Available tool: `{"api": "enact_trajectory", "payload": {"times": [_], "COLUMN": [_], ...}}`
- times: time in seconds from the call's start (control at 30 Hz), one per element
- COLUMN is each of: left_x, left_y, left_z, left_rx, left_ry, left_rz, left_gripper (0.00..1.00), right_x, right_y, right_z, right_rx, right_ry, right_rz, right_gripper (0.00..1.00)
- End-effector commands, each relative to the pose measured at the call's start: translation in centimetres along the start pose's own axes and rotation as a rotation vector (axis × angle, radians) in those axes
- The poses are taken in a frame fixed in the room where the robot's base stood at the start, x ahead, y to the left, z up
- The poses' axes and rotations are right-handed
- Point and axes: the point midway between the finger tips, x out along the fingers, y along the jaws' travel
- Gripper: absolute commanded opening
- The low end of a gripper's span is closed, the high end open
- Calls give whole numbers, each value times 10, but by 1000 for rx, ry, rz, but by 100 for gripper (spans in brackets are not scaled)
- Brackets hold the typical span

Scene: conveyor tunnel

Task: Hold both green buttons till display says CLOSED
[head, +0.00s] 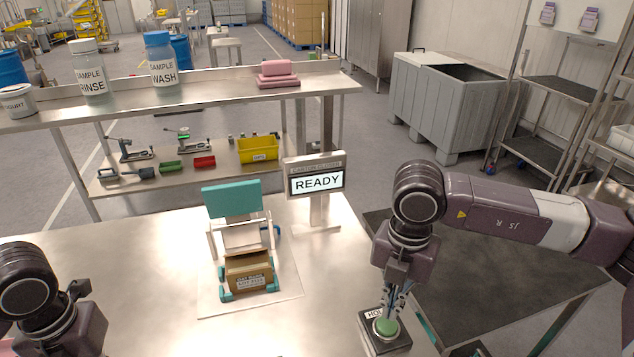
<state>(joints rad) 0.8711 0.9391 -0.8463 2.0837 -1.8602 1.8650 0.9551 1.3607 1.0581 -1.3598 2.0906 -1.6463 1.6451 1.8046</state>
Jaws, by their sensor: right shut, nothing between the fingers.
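A green button (386,327) sits in a black box marked HOLD at the table's right edge. My right gripper (388,311) is shut and empty, pointing down at this button. Its tips are at or just above the button; I cannot tell if they touch. My left arm shows at the lower left, but its fingers are out of view. The other green button is not in view. The carton closer (233,203), with a teal flap, holds a brown carton (249,273).
A dark table (480,270) stands at right, and a large grey bin (440,105) is farther back. The metal table (150,270) is clear left of the carton closer.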

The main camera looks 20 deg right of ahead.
Motion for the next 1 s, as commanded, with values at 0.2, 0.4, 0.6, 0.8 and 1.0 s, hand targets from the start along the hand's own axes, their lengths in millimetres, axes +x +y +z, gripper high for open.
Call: {"api": "enact_trajectory", "payload": {"times": [0.2, 0.4, 0.6, 0.8, 1.0], "left_x": [0, 0, 0, 0, 0], "left_y": [0, 0, 0, 0, 0], "left_z": [0, 0, 0, 0, 0], "left_rx": [0, 0, 0, 0, 0], "left_ry": [-1, -1, -1, -1, -1], "left_rz": [0, 0, -1, 0, 0], "left_gripper": [0, 0, 0, 0, 0], "right_x": [3, 9, 15, 21, 27], "right_y": [0, 0, 0, 0, 0], "right_z": [0, 0, 0, 0, 0], "right_rx": [0, 0, 0, 0, 0], "right_ry": [1, 1, 1, 0, 1], "right_rz": [0, 0, 0, -1, -1], "right_gripper": [0, 0, 0, 0, 0]}}
